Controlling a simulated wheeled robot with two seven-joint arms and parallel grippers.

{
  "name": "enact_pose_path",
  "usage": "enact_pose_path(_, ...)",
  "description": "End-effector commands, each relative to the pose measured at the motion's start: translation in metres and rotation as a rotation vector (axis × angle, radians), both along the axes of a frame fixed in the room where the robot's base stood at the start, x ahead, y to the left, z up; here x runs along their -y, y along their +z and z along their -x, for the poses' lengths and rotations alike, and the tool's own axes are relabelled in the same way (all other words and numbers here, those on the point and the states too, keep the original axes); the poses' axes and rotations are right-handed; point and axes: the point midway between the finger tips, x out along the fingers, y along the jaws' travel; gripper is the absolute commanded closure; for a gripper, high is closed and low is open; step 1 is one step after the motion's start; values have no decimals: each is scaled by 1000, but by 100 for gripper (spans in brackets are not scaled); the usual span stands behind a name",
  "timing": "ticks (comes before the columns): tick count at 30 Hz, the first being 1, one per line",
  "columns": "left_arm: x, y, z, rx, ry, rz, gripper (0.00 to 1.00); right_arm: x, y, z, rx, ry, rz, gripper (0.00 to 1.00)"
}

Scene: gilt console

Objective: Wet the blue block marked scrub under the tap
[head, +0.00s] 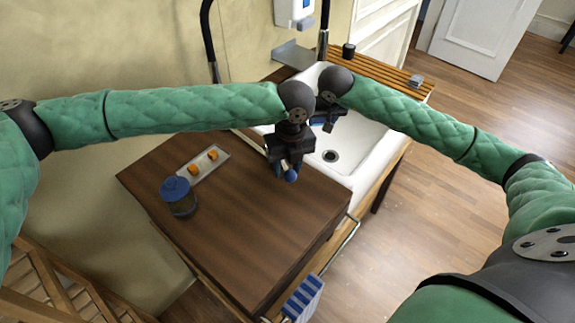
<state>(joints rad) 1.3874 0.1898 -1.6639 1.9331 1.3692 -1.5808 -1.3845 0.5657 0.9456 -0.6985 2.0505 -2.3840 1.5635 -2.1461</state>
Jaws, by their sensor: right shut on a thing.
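My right gripper (328,122) is over the white basin (368,145), above and behind its drain. It is shut on a small blue thing (316,121), mostly hidden by the gripper; I cannot read any marking on it. My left gripper (285,170) points down over the right part of the brown wooden top, beside the basin. Blue shows at its tips, and I cannot tell whether its jaws are open. I cannot make out the tap for certain; my arms cover the back of the basin.
A blue-lidded jar (178,197) and a pale tray (204,165) with two orange pieces stand on the wooden top (245,230). A white dispenser (293,12) hangs above a grey shelf (297,54). A slatted board (380,72) holds a dark cup (348,50). A blue striped cloth (303,298) hangs in front.

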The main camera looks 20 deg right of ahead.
Motion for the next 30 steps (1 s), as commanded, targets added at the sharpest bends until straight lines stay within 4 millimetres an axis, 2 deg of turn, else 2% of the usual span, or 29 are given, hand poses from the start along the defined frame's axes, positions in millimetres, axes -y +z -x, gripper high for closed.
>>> enact_pose_path(5, 0, 0, 0, 0, 0, 0, 67, 0, 0, 0, 0, 0, 0, 67)
enact_pose_path(10, 0, 0, 0, 0, 0, 0, 100, 0, 0, 0, 0, 0, 0, 67)
enact_pose_path(19, 2, -1, 2, -4, 15, 0, 100, 0, 0, 0, 0, 0, 0, 67)
enact_pose_path(30, 17, -2, 2, -6, 202, -1, 100, 0, 0, 0, 0, 0, 0, 67)
